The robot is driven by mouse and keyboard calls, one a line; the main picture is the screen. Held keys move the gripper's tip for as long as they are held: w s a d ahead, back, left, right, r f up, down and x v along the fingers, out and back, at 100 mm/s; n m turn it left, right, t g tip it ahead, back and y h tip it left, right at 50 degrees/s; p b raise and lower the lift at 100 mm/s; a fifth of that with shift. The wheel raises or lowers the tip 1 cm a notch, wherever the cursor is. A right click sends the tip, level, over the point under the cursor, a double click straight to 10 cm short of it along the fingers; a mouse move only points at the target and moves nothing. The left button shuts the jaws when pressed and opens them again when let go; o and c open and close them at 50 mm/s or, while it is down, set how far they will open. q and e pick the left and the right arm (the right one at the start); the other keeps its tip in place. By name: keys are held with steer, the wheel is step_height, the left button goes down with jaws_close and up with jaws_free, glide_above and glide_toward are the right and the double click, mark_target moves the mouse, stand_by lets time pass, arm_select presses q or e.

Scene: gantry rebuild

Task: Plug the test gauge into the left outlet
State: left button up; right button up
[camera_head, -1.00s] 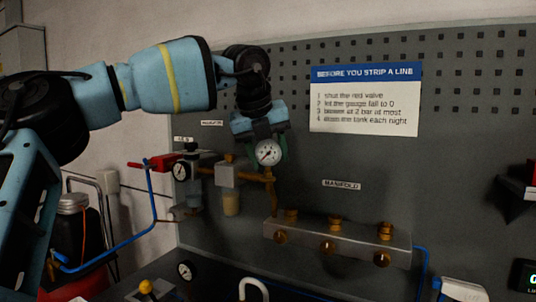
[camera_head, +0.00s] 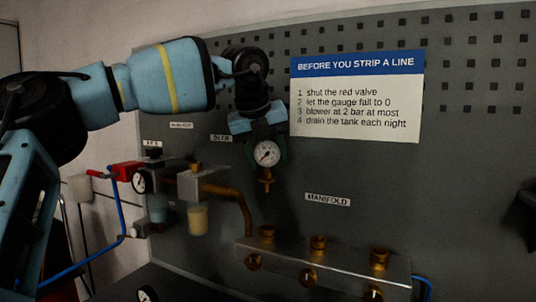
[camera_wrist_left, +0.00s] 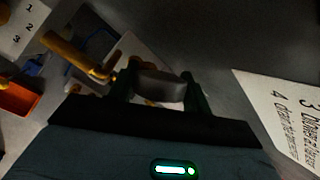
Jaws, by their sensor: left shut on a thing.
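The test gauge (camera_head: 267,154) has a round white dial and a brass stem pointing down. My left gripper (camera_head: 266,147) is shut on it and holds it upright in the air. In the left wrist view the gauge's grey body (camera_wrist_left: 160,86) sits between the two fingers (camera_wrist_left: 158,90). The grey manifold bar (camera_head: 330,268) has three brass outlets on top. The left outlet (camera_head: 267,232) appears below the gauge stem in the head view, with a clear gap; depth is hard to judge.
A brass pipe (camera_head: 240,205) bends down to the manifold's left end, close left of the left outlet. A regulator with a red valve (camera_head: 127,170) is further left. A white sign (camera_head: 357,98) hangs right of my gripper.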

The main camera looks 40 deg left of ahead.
mark_target(266, 165)
arm_select(q)
steer(key=shift+f, duration=0.35)
steer(key=shift+w+f+b, duration=0.15)
steer(key=shift+f+b, duration=0.15)
steer(key=shift+f, duration=1.05)
steer(key=shift+f+b, duration=0.4)
steer(key=shift+f, duration=0.3)
arm_select(e)
steer(key=shift+f, duration=0.7)
steer(key=shift+s+f, duration=0.1)
steer(key=shift+s, duration=0.15)
